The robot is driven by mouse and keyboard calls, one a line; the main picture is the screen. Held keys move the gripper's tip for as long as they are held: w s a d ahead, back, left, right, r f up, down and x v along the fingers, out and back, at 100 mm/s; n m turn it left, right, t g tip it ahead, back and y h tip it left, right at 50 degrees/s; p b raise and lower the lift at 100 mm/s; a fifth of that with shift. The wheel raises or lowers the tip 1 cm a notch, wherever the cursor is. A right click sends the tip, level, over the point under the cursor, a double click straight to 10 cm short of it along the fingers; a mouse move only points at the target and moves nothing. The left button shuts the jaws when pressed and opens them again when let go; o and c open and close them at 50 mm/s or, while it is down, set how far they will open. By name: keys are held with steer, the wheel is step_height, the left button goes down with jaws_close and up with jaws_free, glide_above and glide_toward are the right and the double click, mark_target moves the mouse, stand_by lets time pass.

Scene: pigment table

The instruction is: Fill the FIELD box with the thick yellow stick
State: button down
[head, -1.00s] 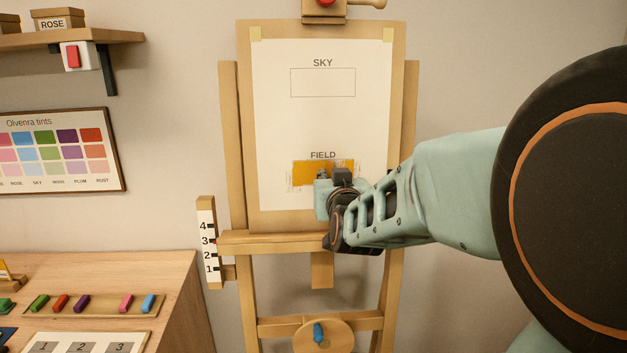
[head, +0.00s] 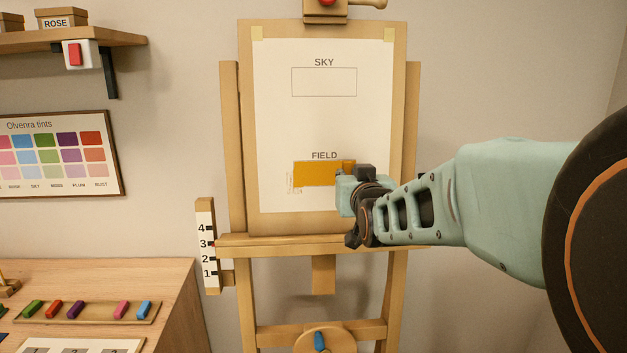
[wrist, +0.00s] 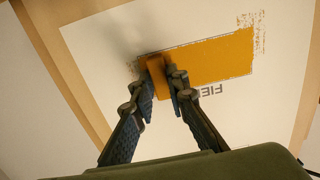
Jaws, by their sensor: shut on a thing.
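My gripper (wrist: 163,82) is shut on the thick yellow stick (wrist: 157,75), whose tip is at the paper. In the head view my gripper (head: 350,184) is over the right end of the FIELD box. The FIELD box (head: 314,174) is covered by a solid ochre-yellow band in its visible part. The wrist view shows the same band (wrist: 215,58) upside down, with ragged speckled marks at its far end and a few by the stick. The box's lower right part is hidden by my gripper in the head view.
The paper (head: 275,125) is taped to a wooden easel (head: 230,150), with an empty SKY box (head: 324,82) above. A ledge (head: 290,243) runs below the paper. A tray of coloured sticks (head: 95,313) lies on the table at the left. A numbered scale (head: 206,245) stands by the easel.

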mark_target(330, 173)
steer(key=shift+a, duration=1.85)
steer(key=shift+s, duration=0.1)
